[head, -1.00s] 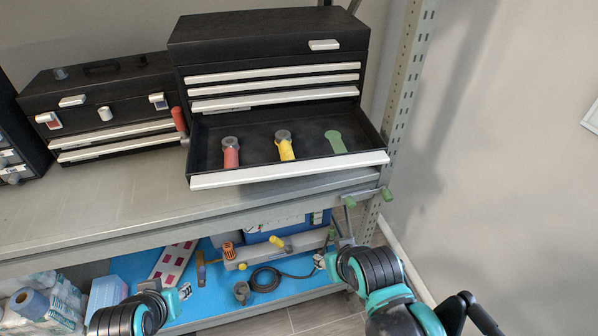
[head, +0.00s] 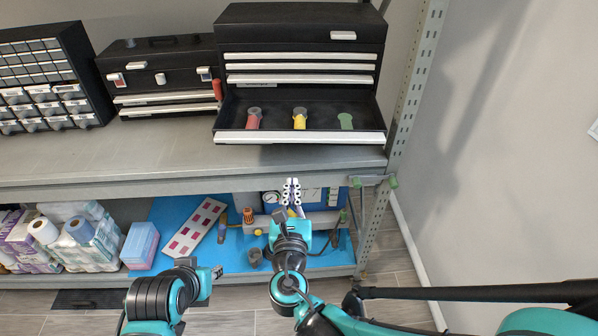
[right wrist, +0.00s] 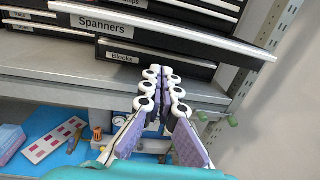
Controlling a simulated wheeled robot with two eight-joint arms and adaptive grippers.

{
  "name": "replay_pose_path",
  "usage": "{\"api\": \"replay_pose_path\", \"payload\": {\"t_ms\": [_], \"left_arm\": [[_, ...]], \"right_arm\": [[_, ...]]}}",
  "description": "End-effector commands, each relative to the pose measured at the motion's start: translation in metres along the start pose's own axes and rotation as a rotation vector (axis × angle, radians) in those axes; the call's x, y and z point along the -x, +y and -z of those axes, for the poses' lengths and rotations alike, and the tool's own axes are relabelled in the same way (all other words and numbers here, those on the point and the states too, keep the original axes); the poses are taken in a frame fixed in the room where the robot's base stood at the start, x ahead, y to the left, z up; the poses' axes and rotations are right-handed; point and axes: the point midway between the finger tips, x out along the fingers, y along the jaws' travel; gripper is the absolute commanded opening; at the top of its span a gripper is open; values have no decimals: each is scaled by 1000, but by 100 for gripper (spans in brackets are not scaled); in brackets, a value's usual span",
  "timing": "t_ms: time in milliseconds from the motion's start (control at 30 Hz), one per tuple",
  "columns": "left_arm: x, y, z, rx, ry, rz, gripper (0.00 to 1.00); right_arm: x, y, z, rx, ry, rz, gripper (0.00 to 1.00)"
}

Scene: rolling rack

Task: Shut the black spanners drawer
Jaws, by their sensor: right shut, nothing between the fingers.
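The black spanners drawer (head: 300,137) is pulled out from the bottom part of the black tool chest (head: 300,30) on the shelf. Its silver front edge faces me, and its "Spanners" label shows in the right wrist view (right wrist: 102,26). A red piece (head: 254,120), a yellow piece (head: 299,121) and a green piece (head: 346,121) are inside it. My right gripper (head: 291,182) is shut and empty, in front of the shelf edge and below the drawer, apart from it. Its closed fingers also show in the right wrist view (right wrist: 160,75). My left gripper (head: 216,272) is low at centre left; its fingers are unclear.
A shut "Blocks" drawer (right wrist: 150,56) lies under the spanners drawer. A smaller black toolbox (head: 160,75) stands left of the chest. The metal shelf's front edge (head: 120,185) and right upright (head: 412,90) are close. The lower shelf holds several items. Free floor lies right.

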Motion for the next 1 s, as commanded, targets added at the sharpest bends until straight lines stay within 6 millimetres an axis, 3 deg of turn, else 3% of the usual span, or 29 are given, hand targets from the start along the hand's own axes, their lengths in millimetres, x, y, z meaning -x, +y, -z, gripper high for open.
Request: {"api": "replay_pose_path", "payload": {"t_ms": [600, 800, 1000], "left_arm": [[-19, 0, -14, 0, 0, 0, 33], [-22, 0, -15, 0, 0, 0, 33], [-21, 0, -15, 0, 0, 0, 33]], "right_arm": [[-116, -3, 2, -7, 3, 6, 0], [-132, -2, 1, -7, 3, 5, 0], [-134, -2, 1, -7, 3, 4, 0]]}}
